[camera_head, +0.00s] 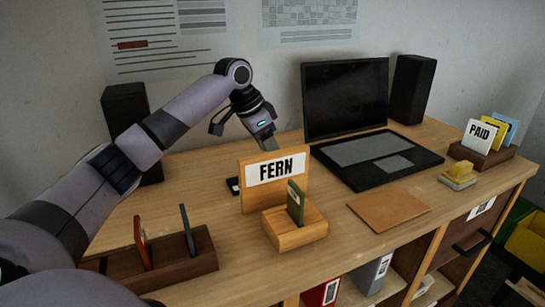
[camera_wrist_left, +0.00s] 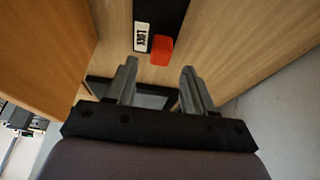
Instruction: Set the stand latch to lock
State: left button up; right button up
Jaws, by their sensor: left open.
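The wooden stand (camera_head: 296,234) bears a FERN sign (camera_head: 275,169) and holds a green card (camera_head: 295,203). A dark latch plate shows in the left wrist view (camera_wrist_left: 172,18), with a white LOCK label (camera_wrist_left: 141,37) and a red latch knob (camera_wrist_left: 161,51). The knob is right of the label, near its lower end. My left gripper (camera_head: 264,140) is behind the sign in the head view. It is open and empty in the wrist view (camera_wrist_left: 159,82), with the knob just beyond and between its fingertips. Contact cannot be told. My right gripper is not in view.
A laptop (camera_head: 379,158) stands right of the sign. A wooden rack (camera_head: 205,255) with red and blue cards lies at front left. A wooden board (camera_head: 388,210) lies at front right. Speakers (camera_head: 125,108) (camera_head: 411,90) stand at the back.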

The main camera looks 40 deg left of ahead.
pick_arm(q)
jog(key=shift+v, duration=1.7)
jog(key=shift+f, duration=0.1)
jog(key=x, duration=0.6)
jog(key=shift+f, duration=0.3)
jog(key=shift+a+f, duration=0.1)
jog(key=shift+f, duration=0.2)
jog(key=s+a, duration=0.1)
jog(key=s, duration=0.1)
jog(key=s+a, duration=0.1)
jog(key=s, duration=0.1)
jog(key=s+a, duration=0.1)
jog(key=s, duration=0.1)
jog(key=shift+s+a+r, duration=0.1)
jog(key=shift+s+a, duration=0.1)
jog(key=shift+s, duration=0.2)
jog(key=shift+w, duration=0.1)
